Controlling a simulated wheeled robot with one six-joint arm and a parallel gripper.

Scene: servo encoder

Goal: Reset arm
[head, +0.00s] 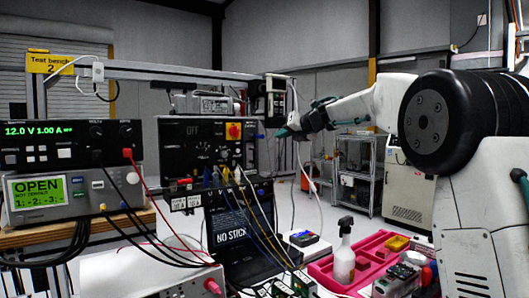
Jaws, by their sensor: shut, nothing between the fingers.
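My gripper (284,132) is at the end of my white arm, which reaches in from the right. It is shut and empty, with its teal fingertips pointing left. It is in the air in front of the right side of the black control panel (187,139) with the red and yellow switch. From this view I cannot tell how far the fingertips are from the panel or whether they touch anything.
A power supply (70,144) stands on a meter at the left. Cables run from the panel over a laptop (229,235). A spray bottle (344,255) stands in a pink tray (321,267) below my arm. A wire rack (356,178) stands behind.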

